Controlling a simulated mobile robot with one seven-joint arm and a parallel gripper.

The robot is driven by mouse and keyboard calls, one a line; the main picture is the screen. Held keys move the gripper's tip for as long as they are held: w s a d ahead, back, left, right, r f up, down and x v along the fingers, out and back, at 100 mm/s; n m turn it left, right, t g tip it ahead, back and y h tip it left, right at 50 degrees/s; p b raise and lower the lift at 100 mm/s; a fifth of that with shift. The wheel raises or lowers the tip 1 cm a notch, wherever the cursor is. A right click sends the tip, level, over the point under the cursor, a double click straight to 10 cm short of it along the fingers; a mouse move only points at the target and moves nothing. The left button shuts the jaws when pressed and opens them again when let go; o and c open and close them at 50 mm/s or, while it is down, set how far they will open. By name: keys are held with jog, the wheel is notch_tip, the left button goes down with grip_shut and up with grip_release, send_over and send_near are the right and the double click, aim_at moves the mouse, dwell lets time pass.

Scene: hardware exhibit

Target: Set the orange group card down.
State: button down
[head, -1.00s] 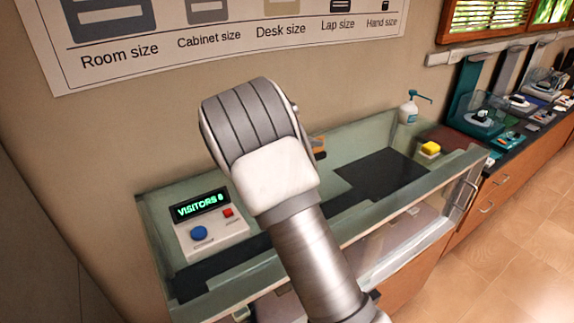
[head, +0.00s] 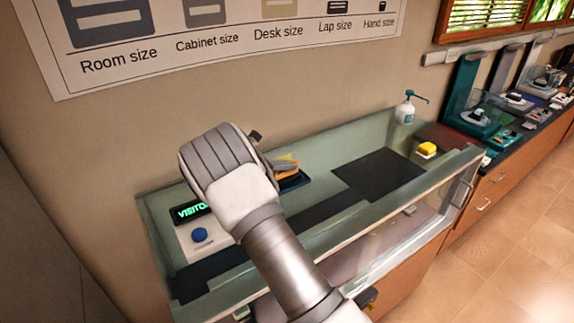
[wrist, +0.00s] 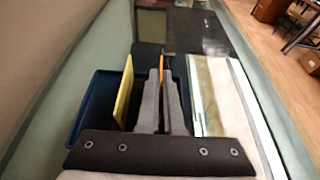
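The orange group card (wrist: 161,61) shows edge-on as a thin upright strip between the fingertips of my gripper (wrist: 160,76) in the wrist view. The fingers are close together on it. A dark blue tray (wrist: 88,98) lies below and to the left, with a yellow card (wrist: 125,95) standing tilted in it. The tray's right part is hidden by my fingers. In the head view, the tray (head: 298,183) shows just right of my wrist, with orange and yellow card surfaces above it. My fingers are mostly hidden there, and I cannot tell whether the orange card touches the tray.
A counter control box with a blue button (head: 200,235) is partly behind my arm. A dark mat (head: 378,175), a yellow block (head: 427,149) and a pump bottle (head: 405,108) lie to the right. A wall stands close behind the counter.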

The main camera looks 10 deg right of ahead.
jog(key=c, duration=1.5)
grip_release()
jog(key=shift+f, duration=0.2)
jog(key=o, duration=0.4)
